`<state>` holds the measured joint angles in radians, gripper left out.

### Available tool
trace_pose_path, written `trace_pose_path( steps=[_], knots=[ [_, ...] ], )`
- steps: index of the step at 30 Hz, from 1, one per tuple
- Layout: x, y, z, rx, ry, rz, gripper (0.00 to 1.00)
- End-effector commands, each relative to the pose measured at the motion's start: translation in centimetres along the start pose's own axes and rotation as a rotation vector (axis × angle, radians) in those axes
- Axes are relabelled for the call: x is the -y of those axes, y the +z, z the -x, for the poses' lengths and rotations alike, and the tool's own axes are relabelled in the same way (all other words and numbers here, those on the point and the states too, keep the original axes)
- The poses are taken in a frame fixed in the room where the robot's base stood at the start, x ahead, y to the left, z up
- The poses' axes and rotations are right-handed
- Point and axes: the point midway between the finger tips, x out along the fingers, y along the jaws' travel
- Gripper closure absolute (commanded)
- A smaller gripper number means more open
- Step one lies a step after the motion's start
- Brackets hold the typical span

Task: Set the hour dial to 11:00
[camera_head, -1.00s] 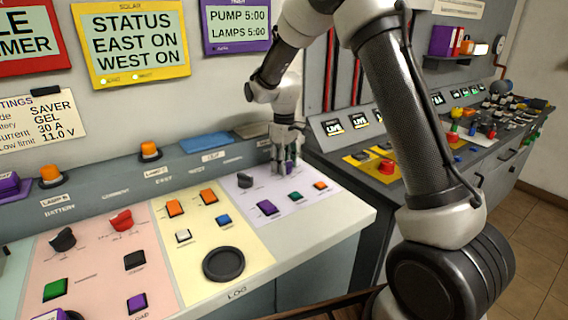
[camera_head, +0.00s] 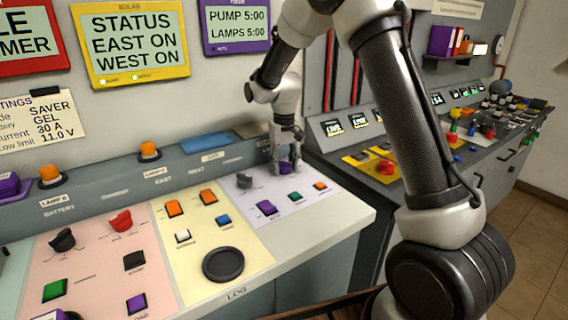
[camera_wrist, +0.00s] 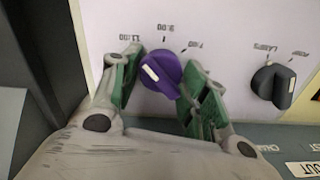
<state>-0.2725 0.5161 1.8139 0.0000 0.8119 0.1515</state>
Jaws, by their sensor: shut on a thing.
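A purple hour dial (camera_wrist: 164,72) with a white pointer mark sits on the pale panel in the wrist view. Its mark points to the upper left, toward the 11:00 side; the exact setting is hard to tell. Printed labels 11:00 (camera_wrist: 138,37) and 9:00 (camera_wrist: 168,33) show upside down above it, with a third label to their right. My gripper (camera_wrist: 161,70) is shut on the dial, with one green-padded finger on each side. In the head view my gripper (camera_head: 286,168) is down at the back right of the lilac panel (camera_head: 320,205), mostly hiding the dial.
A dark selector knob (camera_wrist: 273,84) stands beside the dial, apart from my fingers; it also shows in the head view (camera_head: 244,181). Purple (camera_head: 266,208), green and orange buttons lie in front. The purple wall display (camera_head: 236,22) reads PUMP 5:00, LAMPS 5:00.

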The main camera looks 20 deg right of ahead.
Motion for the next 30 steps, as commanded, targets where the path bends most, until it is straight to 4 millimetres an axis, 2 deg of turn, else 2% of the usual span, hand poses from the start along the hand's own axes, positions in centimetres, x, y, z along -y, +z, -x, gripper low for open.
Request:
trace_pose_path(
  steps=[11, 12, 14, 24, 26, 30],
  knots=[
    [0.0, 0.0, 0.0, -0.001, 0.0, -0.003, 0.8],
    [0.0, 0.0, 0.0, -0.001, 0.0, -0.003, 0.48],
    [0.0, 0.0, 0.0, -0.001, 0.0, -0.003, 0.38],
    [0.0, 0.0, 0.2, -0.001, 0.0, -0.003, 0.38],
    [0.0, -0.1, 0.6, -0.001, 0.0, -0.003, 0.38],
    [0.0, -0.1, 2.9, -0.005, -0.001, -0.003, 0.38]
  ],
)
